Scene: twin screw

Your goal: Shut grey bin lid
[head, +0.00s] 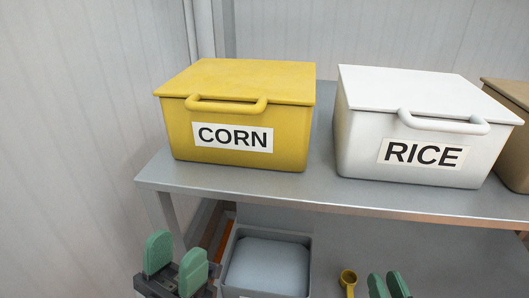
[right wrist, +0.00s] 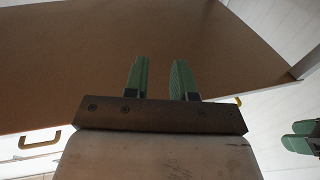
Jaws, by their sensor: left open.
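A grey bin (head: 230,250) stands below the front edge of the table, at the bottom middle of the head view. A pale blue-grey surface shows within its rim; I cannot tell whether this is a lid or the inside. The bin's lower part is cut off by the frame. My left gripper (head: 175,262) is open and empty, to the left of the bin and apart from it. My right gripper (head: 388,284) is at the bottom edge, right of the bin. In the right wrist view its fingers (right wrist: 160,75) are apart with nothing between them.
A yellow CORN bin (head: 235,80) and a white RICE bin (head: 420,92) stand closed on the grey table (head: 320,195). A tan bin (head: 512,92) is at the right edge. A yellow scoop-like thing (head: 348,280) is between the grey bin and my right gripper.

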